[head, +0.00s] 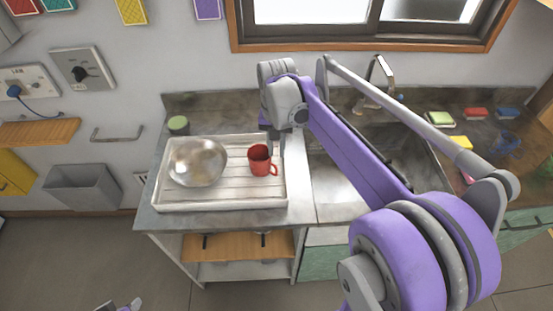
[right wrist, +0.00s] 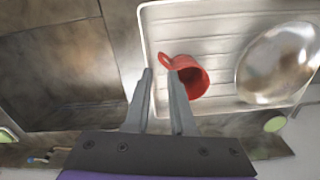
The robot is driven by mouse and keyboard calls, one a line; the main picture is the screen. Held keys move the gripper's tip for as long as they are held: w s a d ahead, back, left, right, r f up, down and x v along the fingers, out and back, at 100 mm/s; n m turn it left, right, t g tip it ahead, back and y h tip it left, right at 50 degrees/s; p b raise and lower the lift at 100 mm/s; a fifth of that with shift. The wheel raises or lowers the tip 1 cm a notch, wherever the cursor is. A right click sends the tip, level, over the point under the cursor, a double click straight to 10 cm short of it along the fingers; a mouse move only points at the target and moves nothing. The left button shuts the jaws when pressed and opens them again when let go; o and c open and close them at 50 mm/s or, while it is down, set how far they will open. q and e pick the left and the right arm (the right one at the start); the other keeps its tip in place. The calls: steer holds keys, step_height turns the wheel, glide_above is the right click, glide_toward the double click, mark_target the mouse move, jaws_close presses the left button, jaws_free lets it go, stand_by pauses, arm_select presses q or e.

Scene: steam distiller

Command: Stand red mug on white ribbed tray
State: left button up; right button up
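The red mug (head: 259,160) stands upright on the right part of the white ribbed tray (head: 222,203), its handle toward the right. In the right wrist view the mug (right wrist: 194,84) shows its open mouth, and the tray (right wrist: 222,22) lies around it. My right gripper (head: 275,149) is just beside the mug at its handle side. In the right wrist view its two fingers (right wrist: 160,73) are apart, with the handle near the gap between the tips and nothing clamped. A small part of my left arm (head: 130,305) shows at the bottom edge; its fingers cannot be made out.
A shiny metal bowl (head: 197,163) sits on the tray left of the mug. A green-topped can (head: 178,125) stands behind the tray. The sink (head: 375,150) lies to the right, with a faucet (head: 381,72). Sponges (head: 440,119) lie beyond it.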

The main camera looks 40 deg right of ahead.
steer(key=s+a+f+n+t, duration=0.3)
steer(key=s+a+n, duration=0.1)
steer(key=s+a, duration=0.2)
steer(key=s+a+f+n+t, duration=0.2)
steer(key=s+a+f+n, duration=0.2)
steer(key=s+a, duration=0.2)
steer(key=shift+s+a+f+n+t, duration=0.3)
steer(key=shift+s+a+t, duration=0.1)
steer(key=shift+s, duration=0.35)
steer(key=shift+s+d, duration=0.1)
steer(key=shift+d, duration=0.05)
